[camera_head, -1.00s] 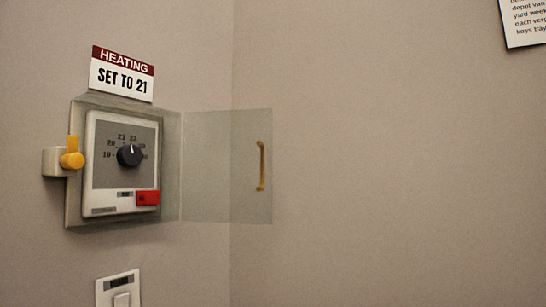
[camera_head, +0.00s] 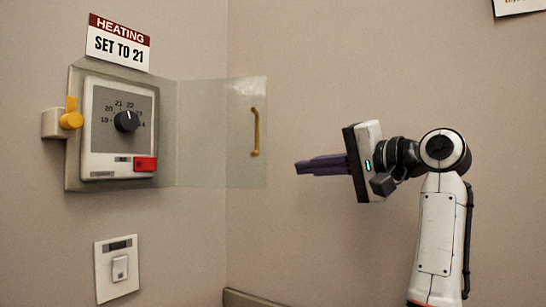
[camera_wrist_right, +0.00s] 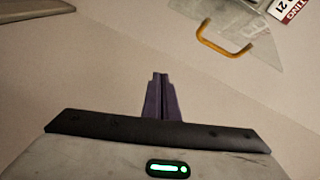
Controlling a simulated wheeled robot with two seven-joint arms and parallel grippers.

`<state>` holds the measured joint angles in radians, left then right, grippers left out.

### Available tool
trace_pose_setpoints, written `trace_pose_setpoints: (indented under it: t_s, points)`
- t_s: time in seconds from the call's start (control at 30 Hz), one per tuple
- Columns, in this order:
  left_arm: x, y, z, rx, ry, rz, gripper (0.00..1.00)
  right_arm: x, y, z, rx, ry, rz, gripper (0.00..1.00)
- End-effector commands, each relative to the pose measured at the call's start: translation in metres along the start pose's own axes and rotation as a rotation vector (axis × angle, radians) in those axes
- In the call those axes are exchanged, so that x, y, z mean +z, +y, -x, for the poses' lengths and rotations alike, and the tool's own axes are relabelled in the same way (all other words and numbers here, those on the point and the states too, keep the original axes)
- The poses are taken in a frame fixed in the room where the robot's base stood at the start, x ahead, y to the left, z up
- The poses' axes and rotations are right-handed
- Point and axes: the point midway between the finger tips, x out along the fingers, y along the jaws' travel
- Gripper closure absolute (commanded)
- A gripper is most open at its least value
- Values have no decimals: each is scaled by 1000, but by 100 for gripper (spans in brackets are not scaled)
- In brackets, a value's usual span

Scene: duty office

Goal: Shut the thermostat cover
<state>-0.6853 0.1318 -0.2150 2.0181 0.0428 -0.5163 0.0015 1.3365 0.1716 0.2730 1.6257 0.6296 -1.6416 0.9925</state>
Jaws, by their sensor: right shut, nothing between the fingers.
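The thermostat (camera_head: 119,150) is on the wall at the left in the head view, with a dark dial and a red block. Its clear cover (camera_head: 205,135) stands open, swung out to the right. A yellow handle (camera_head: 255,132) is near the cover's free edge; it also shows at the top right of the right wrist view (camera_wrist_right: 228,48). A yellow latch (camera_head: 71,115) sits on the left side of the thermostat box. My right gripper (camera_head: 298,167) is shut and empty, right of the handle and a little lower, apart from it. My left gripper is not in view.
A "HEATING SET TO 21" sign (camera_head: 118,43) is above the thermostat. A wall switch (camera_head: 118,268) is below it. A paper notice (camera_head: 519,5) is at the top right. The wall between cover and right gripper is bare.

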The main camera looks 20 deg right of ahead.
Motion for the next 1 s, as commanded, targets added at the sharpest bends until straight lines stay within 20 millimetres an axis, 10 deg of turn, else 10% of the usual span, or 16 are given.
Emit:
trace_pose_setpoints:
  t_s: [0.1, 0.27, 0.87, 1.0]
  points:
    - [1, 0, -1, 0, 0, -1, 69, -8, -60, 29, -101, -23, -53, 100]
    - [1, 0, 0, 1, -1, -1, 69, -10, -94, 47, -157, -46, -87, 100]
    - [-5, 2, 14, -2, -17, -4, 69, -5, -116, -47, -162, -51, -91, 100]
    - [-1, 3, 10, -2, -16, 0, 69, 12, -114, -42, -166, -48, -85, 100]
